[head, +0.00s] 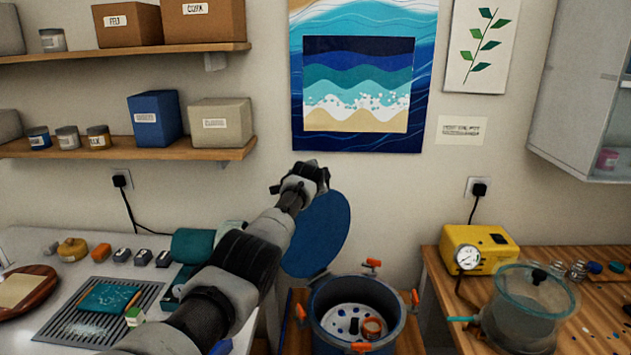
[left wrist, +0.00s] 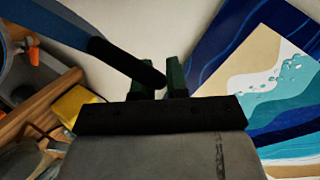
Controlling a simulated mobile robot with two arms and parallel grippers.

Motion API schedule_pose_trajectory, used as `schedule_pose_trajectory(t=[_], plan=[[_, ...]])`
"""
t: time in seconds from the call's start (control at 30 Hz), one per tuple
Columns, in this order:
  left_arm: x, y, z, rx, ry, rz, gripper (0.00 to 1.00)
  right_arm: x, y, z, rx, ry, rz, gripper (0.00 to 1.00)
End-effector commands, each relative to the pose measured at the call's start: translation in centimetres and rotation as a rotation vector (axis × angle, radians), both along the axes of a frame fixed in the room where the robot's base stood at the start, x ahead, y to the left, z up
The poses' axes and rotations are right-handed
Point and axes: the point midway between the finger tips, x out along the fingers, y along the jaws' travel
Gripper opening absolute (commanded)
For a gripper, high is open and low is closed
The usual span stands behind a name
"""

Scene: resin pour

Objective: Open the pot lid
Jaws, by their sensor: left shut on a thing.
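The blue pot (head: 317,318) stands open at the bottom centre of the head view, with orange-tipped clamps around its rim. Its round blue lid (head: 322,235) is tipped up nearly on edge, above and behind the pot's left side. My left gripper (head: 305,178) is at the top of the lid. In the left wrist view its dark green fingers (left wrist: 160,76) are shut on the lid's black handle (left wrist: 122,60), which runs from the blue lid (left wrist: 45,22). The gripper hides the handle in the head view. My right gripper is not in view.
Small pieces and an orange ring (head: 372,327) lie inside the pot. A yellow pump with a gauge (head: 485,249) and a clear chamber (head: 525,305) stand on the right bench. The left bench holds a grated tray (head: 65,326). A wave picture (head: 425,100) hangs behind.

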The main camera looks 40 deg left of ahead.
Motion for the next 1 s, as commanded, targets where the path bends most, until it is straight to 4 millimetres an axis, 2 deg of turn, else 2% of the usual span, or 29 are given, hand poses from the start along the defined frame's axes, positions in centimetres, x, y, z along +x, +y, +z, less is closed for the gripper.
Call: schedule_pose_trajectory(t=[0.47, 0.5, 0.63, 1.0], plan=[[-0.10, 0.15, -0.27, -0.005, 0.003, 0.005, 0.00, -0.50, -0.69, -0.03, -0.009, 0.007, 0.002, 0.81], [-0.09, 0.13, -0.27, -0.005, 0.003, 0.005, 0.20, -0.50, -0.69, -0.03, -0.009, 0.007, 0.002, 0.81], [-0.07, 0.10, -0.24, -0.003, 0.002, 0.004, 0.39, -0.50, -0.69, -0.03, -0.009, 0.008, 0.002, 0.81], [-0.20, 0.01, -0.07, -0.001, 0.002, 0.002, 0.39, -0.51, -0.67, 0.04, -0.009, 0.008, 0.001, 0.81]])
